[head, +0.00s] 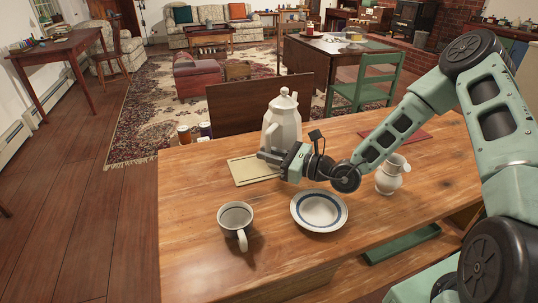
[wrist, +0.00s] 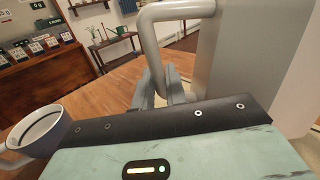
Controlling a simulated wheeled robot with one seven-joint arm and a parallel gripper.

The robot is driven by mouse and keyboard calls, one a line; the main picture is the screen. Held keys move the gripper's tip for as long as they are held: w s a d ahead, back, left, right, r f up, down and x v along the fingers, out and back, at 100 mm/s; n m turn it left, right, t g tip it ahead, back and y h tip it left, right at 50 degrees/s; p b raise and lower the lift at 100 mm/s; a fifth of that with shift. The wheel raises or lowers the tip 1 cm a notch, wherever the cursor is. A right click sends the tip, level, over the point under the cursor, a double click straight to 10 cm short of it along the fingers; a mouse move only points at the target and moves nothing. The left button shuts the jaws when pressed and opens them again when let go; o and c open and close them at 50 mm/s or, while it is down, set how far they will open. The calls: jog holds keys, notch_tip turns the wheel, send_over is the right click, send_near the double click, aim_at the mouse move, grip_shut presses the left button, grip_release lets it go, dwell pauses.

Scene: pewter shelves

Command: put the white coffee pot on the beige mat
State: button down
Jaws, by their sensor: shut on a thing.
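The white coffee pot (head: 283,121) stands upright at the far edge of the wooden table, over the beige mat (head: 243,171). In the head view I cannot tell whether its base touches the mat, as my gripper hides part of it. My gripper (head: 268,156) is at the pot's lower front. In the wrist view my gripper (wrist: 160,88) is shut on the pot's handle (wrist: 150,32), and the pot's pale body (wrist: 245,60) fills the right side.
A red mat (head: 410,137) lies to the right.

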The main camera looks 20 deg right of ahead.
jog(key=c, duration=1.4)
grip_release()
jog(key=shift+f, duration=0.1)
jog(key=shift+c, duration=0.2)
